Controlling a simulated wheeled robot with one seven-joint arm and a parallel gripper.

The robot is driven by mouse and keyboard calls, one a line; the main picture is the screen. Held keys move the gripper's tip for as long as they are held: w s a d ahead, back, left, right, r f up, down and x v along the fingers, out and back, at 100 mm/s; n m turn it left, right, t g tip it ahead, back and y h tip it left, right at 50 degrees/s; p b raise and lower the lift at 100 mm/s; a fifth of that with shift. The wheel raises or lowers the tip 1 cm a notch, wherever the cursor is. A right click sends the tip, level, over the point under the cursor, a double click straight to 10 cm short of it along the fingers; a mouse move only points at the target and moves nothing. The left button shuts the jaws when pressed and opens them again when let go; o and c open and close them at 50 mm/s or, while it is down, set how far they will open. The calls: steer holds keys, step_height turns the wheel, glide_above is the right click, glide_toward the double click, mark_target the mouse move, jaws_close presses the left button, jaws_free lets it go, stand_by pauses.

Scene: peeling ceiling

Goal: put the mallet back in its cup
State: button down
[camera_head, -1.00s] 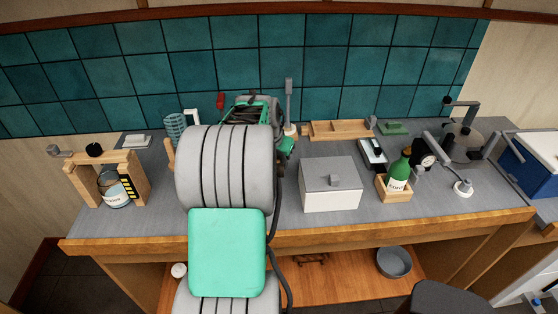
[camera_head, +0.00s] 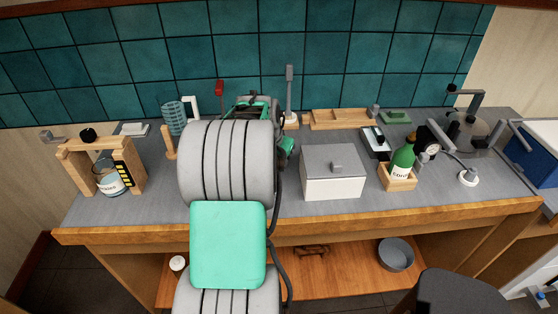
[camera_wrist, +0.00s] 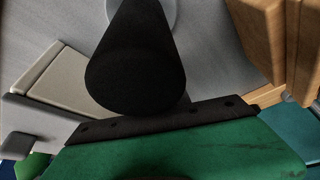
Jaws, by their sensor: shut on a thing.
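My green and black gripper (camera_head: 252,106) is at the back of the bench, mostly hidden behind my own arm in the head view. In the wrist view a dark round-ended cylinder stands close in front of the gripper, which I take to be part of the mallet (camera_wrist: 135,75). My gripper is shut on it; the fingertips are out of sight. A pale round disc (camera_wrist: 170,12) shows partly behind the cylinder; I cannot tell whether it belongs to the cup. The cup is not clearly identifiable in the head view.
Right of my gripper are an upright grey post (camera_head: 289,88), a wooden tray (camera_head: 340,118) and a white lidded box (camera_head: 333,185). A green bottle (camera_head: 402,160) sits in a wooden holder. Left are a teal ribbed cylinder (camera_head: 173,118) and a wooden frame (camera_head: 72,165). The tiled wall closes the back.

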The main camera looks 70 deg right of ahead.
steer(key=shift+f, duration=0.1)
steer(key=shift+f+b, duration=0.35)
steer(key=shift+b, duration=0.05)
steer(key=shift+f+b, duration=0.3)
steer(key=shift+f, duration=0.15)
steer(key=c, duration=1.1)
jaws_free()
steer(key=shift+f, duration=0.1)
steer(key=d+p, duration=0.2)
steer(key=d, duration=1.2)
steer(key=shift+s, duration=0.1)
